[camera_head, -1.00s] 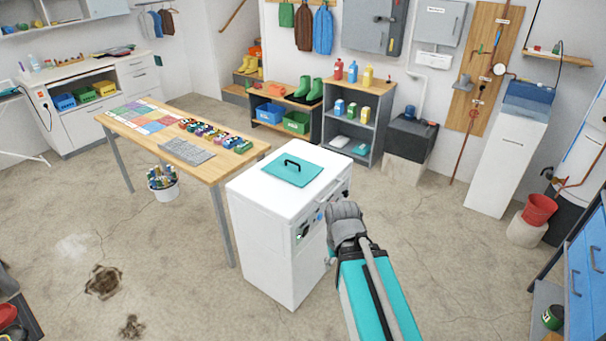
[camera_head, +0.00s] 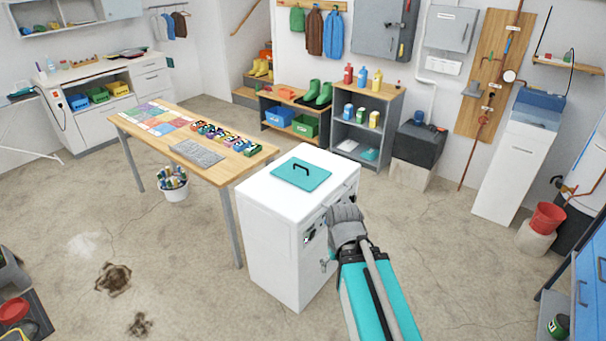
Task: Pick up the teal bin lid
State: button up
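The teal bin lid (camera_head: 301,177) is a flat teal square with a dark arched handle (camera_head: 300,167). It lies flat on top of a white cabinet (camera_head: 268,241) in the middle of the view. My arm reaches in from the bottom right, and my gripper (camera_head: 318,247) is at the cabinet's front right side, below and to the right of the lid, apart from it. The fingers are small and partly hidden by my wrist, so I cannot tell whether they are open or shut.
A wooden table (camera_head: 225,174) with colored cards and small items stands left of the cabinet. A white bucket (camera_head: 174,192) is under it. A grey shelf (camera_head: 398,108) and a dark box on a block (camera_head: 418,143) stand behind. The floor around the cabinet's front is clear.

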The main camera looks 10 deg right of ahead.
aim_at(307, 176)
jog(key=u, duration=0.3)
jog(key=i, duration=0.65)
jog(key=u, duration=0.4)
jog(key=i, duration=1.05)
jog(key=z, duration=0.45)
